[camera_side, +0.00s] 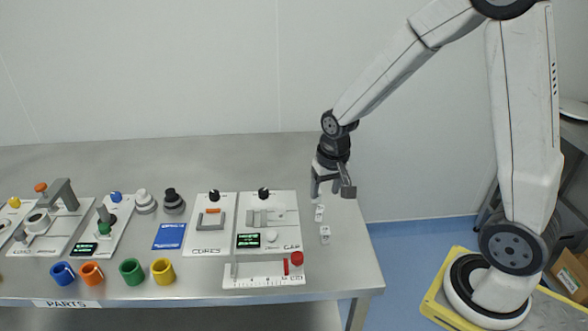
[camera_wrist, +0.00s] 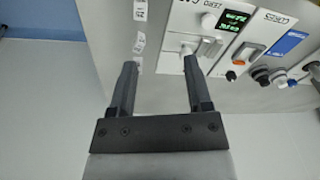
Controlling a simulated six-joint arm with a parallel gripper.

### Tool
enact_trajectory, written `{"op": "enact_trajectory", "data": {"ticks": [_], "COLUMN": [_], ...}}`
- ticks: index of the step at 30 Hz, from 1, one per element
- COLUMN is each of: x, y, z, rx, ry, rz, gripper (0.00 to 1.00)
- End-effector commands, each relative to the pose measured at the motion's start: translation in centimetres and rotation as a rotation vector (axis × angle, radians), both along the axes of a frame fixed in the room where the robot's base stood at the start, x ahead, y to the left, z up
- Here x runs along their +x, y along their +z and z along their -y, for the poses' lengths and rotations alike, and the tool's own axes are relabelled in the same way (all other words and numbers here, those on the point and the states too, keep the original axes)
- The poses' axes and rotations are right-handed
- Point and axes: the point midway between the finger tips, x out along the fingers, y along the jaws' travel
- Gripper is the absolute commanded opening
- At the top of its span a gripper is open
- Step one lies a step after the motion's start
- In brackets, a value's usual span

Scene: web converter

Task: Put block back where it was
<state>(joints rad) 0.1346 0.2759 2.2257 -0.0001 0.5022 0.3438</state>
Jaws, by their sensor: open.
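My gripper (camera_side: 331,188) is open and points down over the right end of the steel table. Small white pieces with dark marks lie on the table below and in front of my gripper: one nearer piece (camera_side: 325,234) and one farther piece (camera_side: 319,213). In the wrist view, one white piece (camera_wrist: 140,10) is at the top and another (camera_wrist: 139,42) is just beyond the left finger. I cannot tell which of them, if any, is the block.
Left of my gripper stand a white panel (camera_side: 283,213) with a green display and a white slide gauge (camera_side: 250,283) with a red knob. Further left are a blue card (camera_side: 169,236), coloured rings (camera_side: 162,271) and more fixtures. The table's right edge is close by.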

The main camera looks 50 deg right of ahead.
Motion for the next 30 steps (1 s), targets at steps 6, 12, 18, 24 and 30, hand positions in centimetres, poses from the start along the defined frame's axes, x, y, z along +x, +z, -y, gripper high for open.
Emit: {"op": "enact_trajectory", "data": {"ticks": [6,12,18,24,30], "x": [-5.0,-7.7,-8.2,-8.1,-8.1], "y": [1.0,1.0,1.0,1.0,1.0], "z": [-3.4,-4.7,-4.9,-4.9,-4.9], "rx": [-0.041,-0.065,-0.07,-0.07,-0.07], "ry": [0.296,0.446,0.477,0.475,0.475], "rz": [0.058,0.084,0.09,0.089,0.089], "gripper": [0.64,0.64,0.64,0.64,0.64]}}
